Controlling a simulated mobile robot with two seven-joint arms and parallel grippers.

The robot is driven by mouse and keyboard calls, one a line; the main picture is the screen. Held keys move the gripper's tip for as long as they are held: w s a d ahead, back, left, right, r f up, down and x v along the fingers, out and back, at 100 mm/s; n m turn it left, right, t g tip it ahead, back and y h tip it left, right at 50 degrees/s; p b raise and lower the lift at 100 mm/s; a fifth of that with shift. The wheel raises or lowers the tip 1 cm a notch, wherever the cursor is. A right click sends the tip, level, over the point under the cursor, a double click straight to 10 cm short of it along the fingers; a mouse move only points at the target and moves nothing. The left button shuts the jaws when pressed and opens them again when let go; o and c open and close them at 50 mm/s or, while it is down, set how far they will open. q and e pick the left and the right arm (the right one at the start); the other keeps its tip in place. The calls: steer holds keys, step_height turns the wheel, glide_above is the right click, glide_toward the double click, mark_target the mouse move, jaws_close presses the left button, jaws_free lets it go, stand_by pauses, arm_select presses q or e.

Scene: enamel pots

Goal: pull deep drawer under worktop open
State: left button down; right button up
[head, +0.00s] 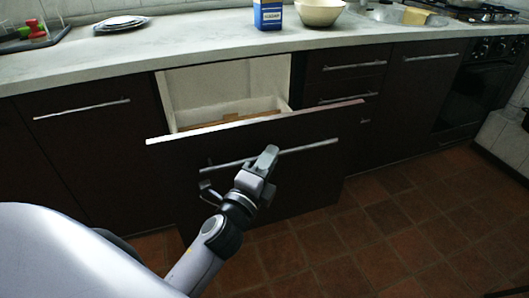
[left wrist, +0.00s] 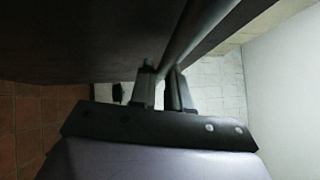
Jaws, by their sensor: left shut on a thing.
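The deep drawer (head: 300,190) under the worktop has a dark front and a long metal bar handle (head: 310,147). It stands partly pulled out, with its pale inside and a brown item showing behind the front. My left gripper (head: 266,160) is shut on the handle near the middle of the drawer front. In the left wrist view the bar handle (left wrist: 205,30) runs between the two fingers of the left gripper (left wrist: 164,85). My right gripper is in neither view.
The worktop (head: 200,50) above holds a blue box (head: 268,15), a cream bowl (head: 319,11) and stacked plates (head: 121,23). Closed dark cupboards and smaller drawers (head: 345,65) flank the open drawer. The oven (head: 485,80) stands at right. The tiled floor (head: 400,225) in front is clear.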

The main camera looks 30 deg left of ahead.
arm_select(q)
steer(key=shift+s+d, duration=0.6)
steer(key=shift+d, duration=0.1)
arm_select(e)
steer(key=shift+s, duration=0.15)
arm_select(q)
steer(key=c, duration=1.2)
jaws_free()
steer(key=shift+o, duration=0.2)
steer(key=s+f+b, duration=0.1)
steer(key=s+b, duration=0.1)
steer(key=s, duration=0.5)
steer(key=shift+d, duration=0.25)
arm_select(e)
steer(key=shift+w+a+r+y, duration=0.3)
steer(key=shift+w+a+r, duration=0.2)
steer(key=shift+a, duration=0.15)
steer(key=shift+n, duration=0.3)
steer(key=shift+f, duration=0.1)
